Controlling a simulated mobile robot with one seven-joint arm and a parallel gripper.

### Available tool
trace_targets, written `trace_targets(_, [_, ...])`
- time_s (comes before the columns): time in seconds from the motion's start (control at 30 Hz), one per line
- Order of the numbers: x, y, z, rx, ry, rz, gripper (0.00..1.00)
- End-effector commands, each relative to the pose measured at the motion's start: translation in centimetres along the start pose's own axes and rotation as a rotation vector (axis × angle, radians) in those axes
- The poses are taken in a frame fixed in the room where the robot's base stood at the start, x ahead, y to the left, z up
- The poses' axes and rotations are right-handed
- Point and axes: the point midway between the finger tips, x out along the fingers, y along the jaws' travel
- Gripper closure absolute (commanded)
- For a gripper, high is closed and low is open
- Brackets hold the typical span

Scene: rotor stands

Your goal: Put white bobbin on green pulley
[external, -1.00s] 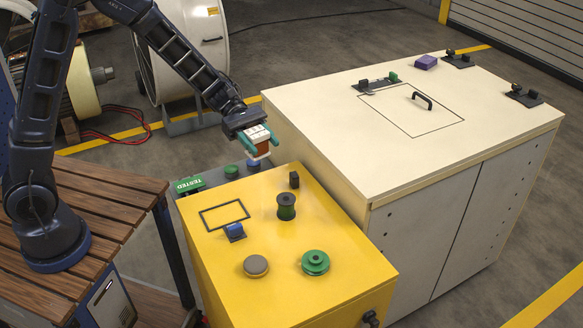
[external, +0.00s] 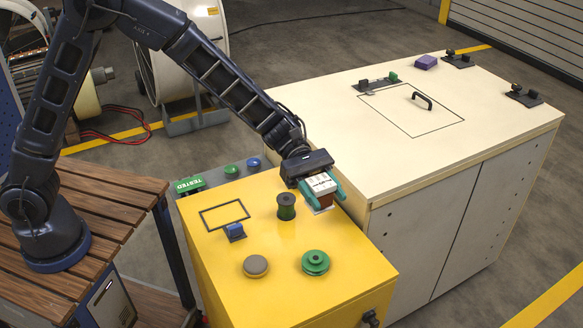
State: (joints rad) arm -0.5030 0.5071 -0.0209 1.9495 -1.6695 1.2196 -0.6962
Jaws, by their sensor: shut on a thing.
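The white bobbin (external: 321,185) has white ends and a reddish-brown middle. My gripper (external: 322,198) is shut on it, with a teal finger on each side. It is over the back right part of the yellow table top, near the cream cabinet; I cannot tell its exact height. The green pulley (external: 315,262) lies flat on the yellow top, nearer the front, below the gripper in the picture. Nothing sits on the pulley. The gripper is apart from the pulley.
A dark green spool (external: 286,207) stands between gripper and a blue part (external: 235,231). A grey-topped round knob (external: 256,266) is left of the pulley. The cream cabinet (external: 350,150) rises beside the yellow table (external: 290,310). A green TESTED sign (external: 189,184) is behind.

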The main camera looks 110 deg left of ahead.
Motion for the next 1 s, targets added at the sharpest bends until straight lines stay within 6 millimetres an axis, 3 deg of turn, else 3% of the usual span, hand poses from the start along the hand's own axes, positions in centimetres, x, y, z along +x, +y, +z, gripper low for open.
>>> trace_targets(0.5, [2.2,0.0,-11.2,-0.004,0.001,0.000,0.84])
trace_targets(0.63, [2.5,0.0,-13.0,-0.002,0.000,-0.001,0.84])
trace_targets(1.0, [3.1,0.0,-15.7,-0.001,0.001,0.000,0.84])
